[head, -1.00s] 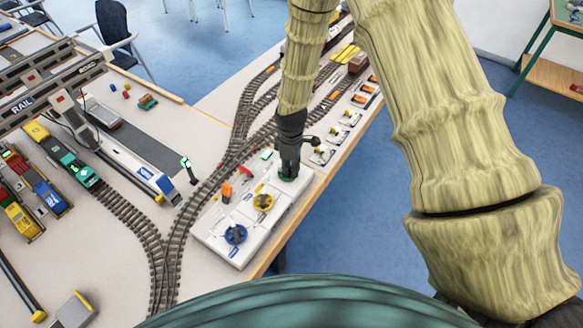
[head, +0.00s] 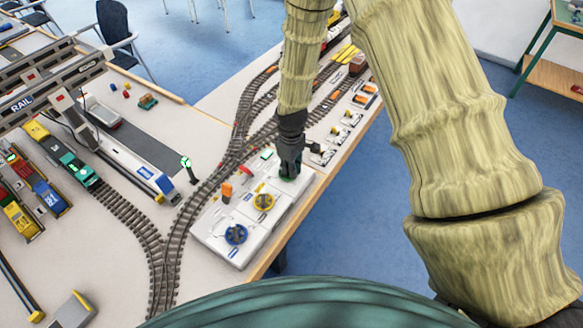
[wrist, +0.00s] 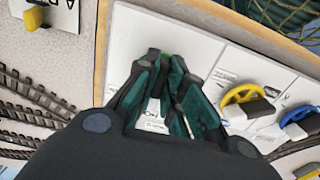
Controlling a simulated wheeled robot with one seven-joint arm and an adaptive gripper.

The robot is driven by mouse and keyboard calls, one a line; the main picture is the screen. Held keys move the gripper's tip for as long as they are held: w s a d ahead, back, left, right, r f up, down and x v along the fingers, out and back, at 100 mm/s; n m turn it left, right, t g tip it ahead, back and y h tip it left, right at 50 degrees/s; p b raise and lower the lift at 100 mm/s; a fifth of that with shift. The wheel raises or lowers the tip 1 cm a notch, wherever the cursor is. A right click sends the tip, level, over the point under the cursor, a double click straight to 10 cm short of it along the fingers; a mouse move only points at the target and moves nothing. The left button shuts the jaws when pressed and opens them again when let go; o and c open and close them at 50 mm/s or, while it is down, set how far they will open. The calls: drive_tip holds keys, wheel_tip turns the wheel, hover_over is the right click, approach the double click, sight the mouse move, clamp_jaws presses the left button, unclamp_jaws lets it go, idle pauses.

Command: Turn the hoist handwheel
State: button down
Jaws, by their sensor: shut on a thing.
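A white control panel (head: 232,212) lies along the table's right edge. It carries a blue handwheel (head: 235,235), a yellow handwheel (head: 264,202) and a green handwheel (head: 287,179). I cannot read which one is labelled hoist. My gripper (head: 289,172) points down over the green handwheel and is shut on it; the fingers hide most of that wheel. In the wrist view the fingertips (wrist: 163,68) close together, with a bit of green (wrist: 152,53) showing between them. The yellow handwheel (wrist: 249,98) and the blue one (wrist: 300,122) stand apart from the gripper.
An orange lever (head: 227,190) and a red one (head: 245,170) stand on the panel beside the wheels. Model tracks (head: 178,235) run along its left. Several small switches (head: 340,132) line the edge beyond. A gantry crane (head: 60,75) stands at left.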

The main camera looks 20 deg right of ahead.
drive_tip(key=c, duration=1.5)
unclamp_jaws()
drive_tip(key=shift+r, duration=0.1)
wheel_tip(320, 180, up, 12)
drive_tip(key=shift+f, duration=0.1)
